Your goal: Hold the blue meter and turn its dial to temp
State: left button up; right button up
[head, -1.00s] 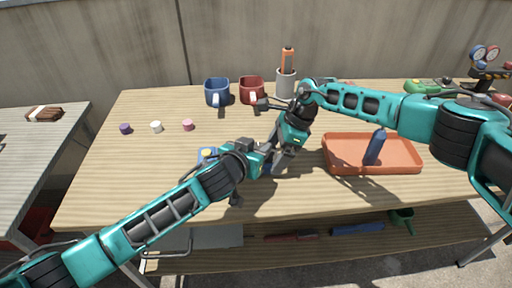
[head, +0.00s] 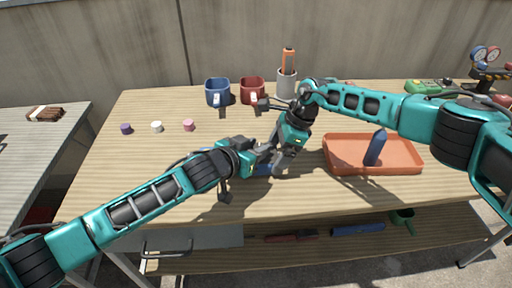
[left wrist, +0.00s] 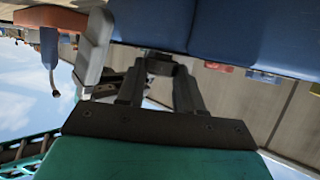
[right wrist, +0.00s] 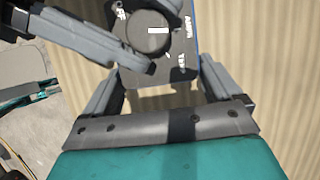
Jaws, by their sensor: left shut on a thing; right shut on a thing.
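The blue meter (right wrist: 160,75) is between my two grippers above the table; its dark face shows in the right wrist view. My right gripper (right wrist: 163,70) is shut on the meter body, one finger on each side. The round dial (right wrist: 147,34) carries a white mark, with printed labels around it. In the head view a bit of the meter (head: 264,170) shows below the grippers. I cannot tell which label the mark points to.
An orange tray (head: 400,168) holding an upright blue object (head: 376,147) lies right of the grippers. Blue (head: 217,92) and red (head: 251,91) mugs and a grey cup (head: 287,84) stand at the back. Several small caps (head: 156,127) lie left. The front left tabletop is mostly clear.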

pick_arm(q)
jog(key=shift+s+d+m+g+h, duration=0.1)
jog(key=shift+d+m+g+h, duration=0.15)
jog(key=shift+m+g+h, duration=0.65)
jog(key=shift+s+d+m+g+h, duration=0.1)
jog(key=shift+d+m+g+h, duration=0.1)
jog(key=shift+m+g+h, duration=0.65)
jog(key=shift+w+a+f+m+g, duration=0.1)
jog(key=shift+w+a+m+g, duration=0.2)
jog(key=shift+m, duration=0.35)
jog(key=shift+s+a+m+g+h, duration=0.15)
jog(key=shift+m+g+h, duration=0.1)
jog(key=shift+m+g, duration=0.35)
jog(key=shift+f, duration=0.1)
jog(key=o, duration=0.7)
jog(key=shift+a, duration=0.1)
jog(key=o, duration=0.3)
jog(key=shift+w, duration=0.2)
jog(key=shift+o, duration=0.2)
jog(key=shift+a, duration=0.1)
